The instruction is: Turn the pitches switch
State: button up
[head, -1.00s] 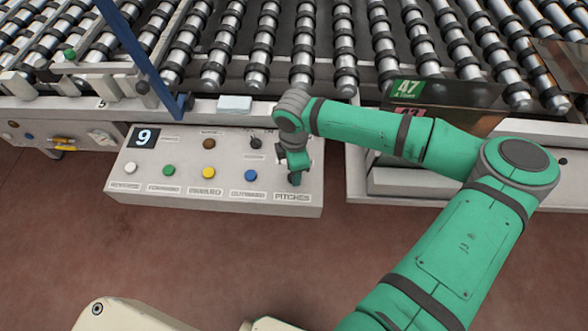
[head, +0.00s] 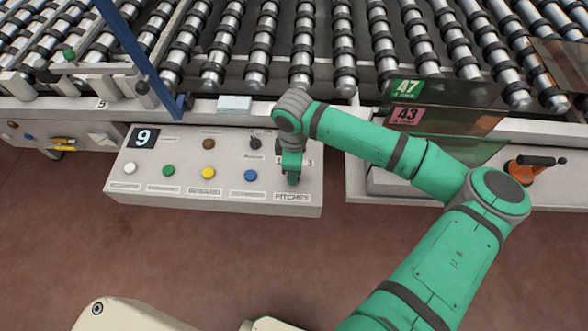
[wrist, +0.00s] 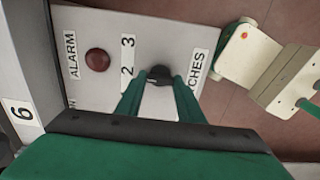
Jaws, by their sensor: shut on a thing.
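The pitches switch (wrist: 159,74) is a black rotary knob on the sloped grey control panel (head: 220,197). In the wrist view it sits beside the "PITCHES" label, with the numbers 2 and 3 on its other side. My gripper (wrist: 159,82) has its two green fingers on either side of the knob, shut on it. In the head view my gripper (head: 292,181) is at the panel's right end, just above the "PITCHES" label (head: 292,197), and it hides the knob.
Blue (head: 250,176), yellow (head: 208,173), green (head: 168,171) and white (head: 130,168) buttons line the panel to the left. A black switch (head: 255,143) and a brown button (head: 208,144) sit behind them. A roller conveyor (head: 280,50) lies beyond.

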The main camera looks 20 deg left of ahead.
jog(key=shift+w, duration=0.1)
jog(key=o, duration=1.1)
jog(key=shift+c, duration=0.2)
